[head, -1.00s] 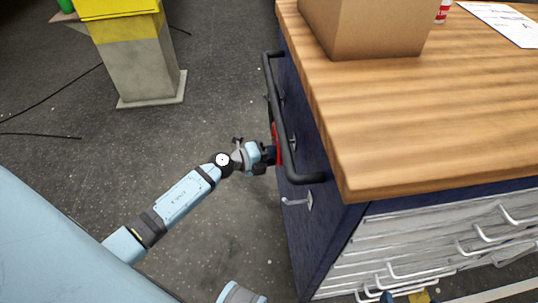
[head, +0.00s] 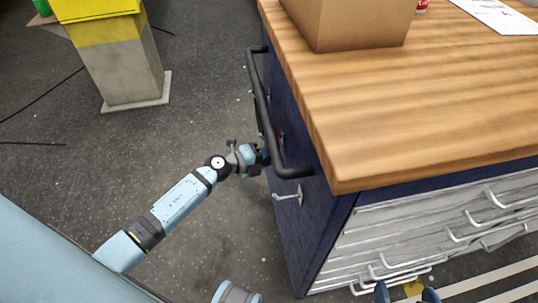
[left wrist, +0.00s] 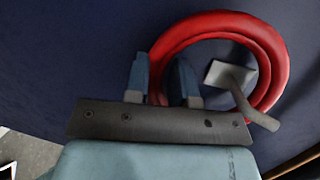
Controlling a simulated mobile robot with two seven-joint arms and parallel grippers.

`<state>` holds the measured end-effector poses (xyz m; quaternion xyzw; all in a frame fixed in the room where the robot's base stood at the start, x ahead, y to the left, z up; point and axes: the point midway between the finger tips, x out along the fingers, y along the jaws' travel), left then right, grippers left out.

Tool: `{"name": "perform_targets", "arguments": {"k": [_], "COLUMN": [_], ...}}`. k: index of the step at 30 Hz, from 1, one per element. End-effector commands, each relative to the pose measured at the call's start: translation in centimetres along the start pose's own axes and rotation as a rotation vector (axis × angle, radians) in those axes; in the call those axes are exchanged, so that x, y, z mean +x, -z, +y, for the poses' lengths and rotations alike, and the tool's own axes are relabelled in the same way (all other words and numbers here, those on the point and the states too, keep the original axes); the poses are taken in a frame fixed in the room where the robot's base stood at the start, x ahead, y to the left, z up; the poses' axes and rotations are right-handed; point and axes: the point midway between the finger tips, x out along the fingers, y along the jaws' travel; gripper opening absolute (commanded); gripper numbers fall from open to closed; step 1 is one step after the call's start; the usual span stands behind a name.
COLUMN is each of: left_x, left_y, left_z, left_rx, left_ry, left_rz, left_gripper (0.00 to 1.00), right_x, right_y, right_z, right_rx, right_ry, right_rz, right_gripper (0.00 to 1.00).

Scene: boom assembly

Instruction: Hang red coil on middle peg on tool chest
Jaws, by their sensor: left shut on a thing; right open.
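The red coil (left wrist: 262,50) is against the dark blue side of the tool chest (head: 300,235). In the left wrist view a grey peg (left wrist: 240,85) shows inside the coil's loop, its tip crossing in front of the coil's lower right. My left gripper (left wrist: 162,75) is shut on the coil's left part, one finger outside the loop and one inside. In the head view my left gripper (head: 260,158) is beside the black handle, and the coil is almost wholly hidden. Another peg (head: 289,195) on the near side is bare. My right gripper (head: 406,293) is open at the bottom edge.
The black bar handle (head: 262,105) runs along the chest's side, just above my left gripper. A cardboard box (head: 350,25) stands on the wooden top (head: 420,110). Drawers (head: 430,235) face front. A yellow and grey pedestal (head: 120,65) stands left across open floor.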

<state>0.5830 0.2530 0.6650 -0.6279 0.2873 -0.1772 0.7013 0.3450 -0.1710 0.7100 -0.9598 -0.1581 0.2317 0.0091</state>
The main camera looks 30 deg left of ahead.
Motion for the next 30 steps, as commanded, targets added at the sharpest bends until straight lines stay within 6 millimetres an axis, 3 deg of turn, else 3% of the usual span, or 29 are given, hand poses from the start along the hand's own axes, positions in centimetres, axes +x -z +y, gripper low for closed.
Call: {"name": "perform_targets", "arguments": {"k": [9,10,13,23,30], "left_x": [0.0,0.0,0.0,-0.3,-4.1], "left_y": [0.0,0.0,0.0,0.0,0.0], "left_z": [-0.1,-0.1,-0.1,0.0,0.0], "left_rx": [0.0,0.0,0.0,0.0,0.0], "left_ry": [0.001,0.001,0.001,-0.001,-0.004], "left_rz": [0.0,0.0,0.0,0.0,0.0], "left_gripper": [0.0,0.3,0.53,0.53,0.53], "right_x": [0.0,0.0,0.0,0.0,-0.2], "right_y": [-0.1,-0.1,-0.1,0.0,0.3], "right_z": [0.0,0.0,0.0,0.0,0.0], "right_rx": [0.0,0.0,0.0,0.001,-0.001], "right_ry": [0.0,0.0,0.0,0.0,-0.004], "right_rz": [-0.001,-0.001,-0.001,-0.001,-0.007], "right_gripper": [1.0,1.0,1.0,1.0,1.0]}}
